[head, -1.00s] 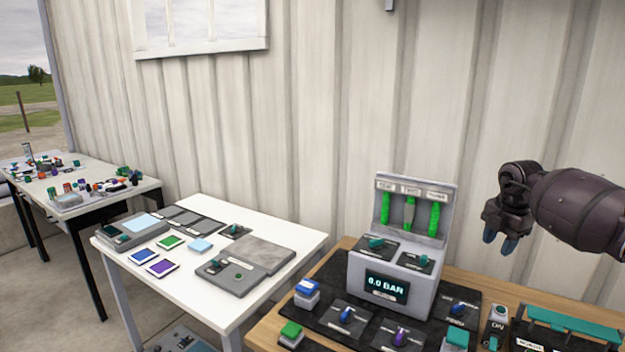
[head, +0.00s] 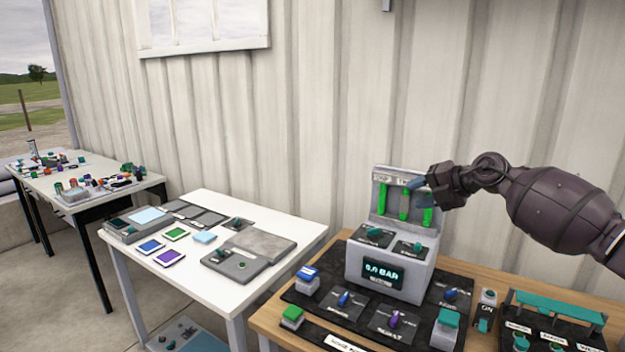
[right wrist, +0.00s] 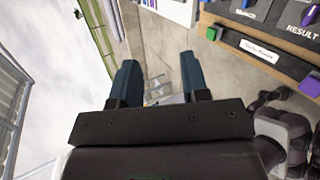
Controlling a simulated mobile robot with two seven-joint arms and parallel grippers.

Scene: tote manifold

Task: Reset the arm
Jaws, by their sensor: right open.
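My right gripper (head: 418,190) is in the air in front of the upper panel of the grey manifold console (head: 388,283), hiding part of its right green gauge. In the right wrist view its two blue fingers (right wrist: 158,82) are spread apart with nothing between them. The right arm comes in from the right edge. The console's display reads 0.0 BAR. My left gripper is in neither view.
The wooden table (head: 265,318) carries a black board with knobs and switches and a teal-barred rack (head: 560,306). A white table (head: 200,275) with colored tiles stands to the left. A cluttered table (head: 85,195) stands farther back. The corrugated wall is behind.

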